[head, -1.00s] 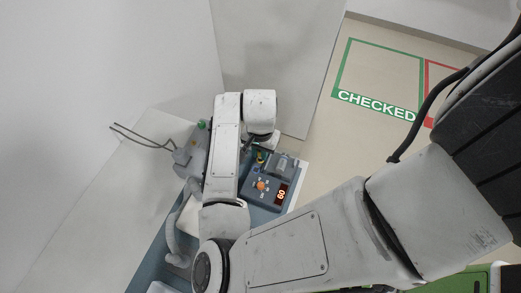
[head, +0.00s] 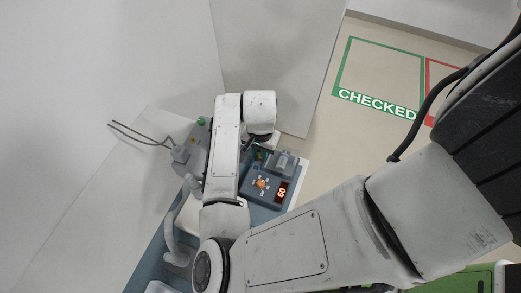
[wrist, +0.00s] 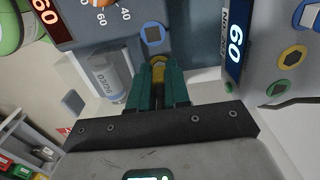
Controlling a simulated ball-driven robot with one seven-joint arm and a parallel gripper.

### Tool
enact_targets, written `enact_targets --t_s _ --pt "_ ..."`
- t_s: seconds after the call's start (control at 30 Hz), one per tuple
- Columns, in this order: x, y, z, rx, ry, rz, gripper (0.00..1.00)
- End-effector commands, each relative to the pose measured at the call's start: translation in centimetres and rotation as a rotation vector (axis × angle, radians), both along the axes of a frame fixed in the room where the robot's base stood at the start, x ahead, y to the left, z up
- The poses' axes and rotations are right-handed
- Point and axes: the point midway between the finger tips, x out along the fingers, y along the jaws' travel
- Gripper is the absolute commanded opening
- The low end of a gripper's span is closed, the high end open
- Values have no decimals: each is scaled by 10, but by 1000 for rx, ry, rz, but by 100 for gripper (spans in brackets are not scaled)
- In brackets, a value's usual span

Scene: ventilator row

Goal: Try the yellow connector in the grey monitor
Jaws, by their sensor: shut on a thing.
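My gripper (wrist: 157,85) shows teal fingers in the wrist view, shut on the yellow connector (wrist: 158,64). The connector points up the picture, below a blue-rimmed square socket (wrist: 152,36) on a blue-grey face; a gap shows between them in the picture. A grey panel (wrist: 265,50), perhaps the grey monitor, stands at the right with a blue 60 display. It has a yellow-rimmed socket (wrist: 292,56), a green one (wrist: 278,88) and a blue one (wrist: 308,14). In the head view my wrist hides the fingers and connector.
A blue-grey unit (head: 250,188) with an orange 60 display and knob is beside my wrist in the head view. A grey box (head: 193,150) with cables is at its left. A clear bottle (wrist: 108,82) is left of my fingers. Green-framed floor marked CHECKED (head: 378,75) is clear.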

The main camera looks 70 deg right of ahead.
Motion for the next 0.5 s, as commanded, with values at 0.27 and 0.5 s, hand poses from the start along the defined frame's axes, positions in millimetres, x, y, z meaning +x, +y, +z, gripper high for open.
enact_targets --t_s 0.27,0.5 --pt "0 0 -1 0 0 0 0" --pt "0 0 -1 0 0 0 22"
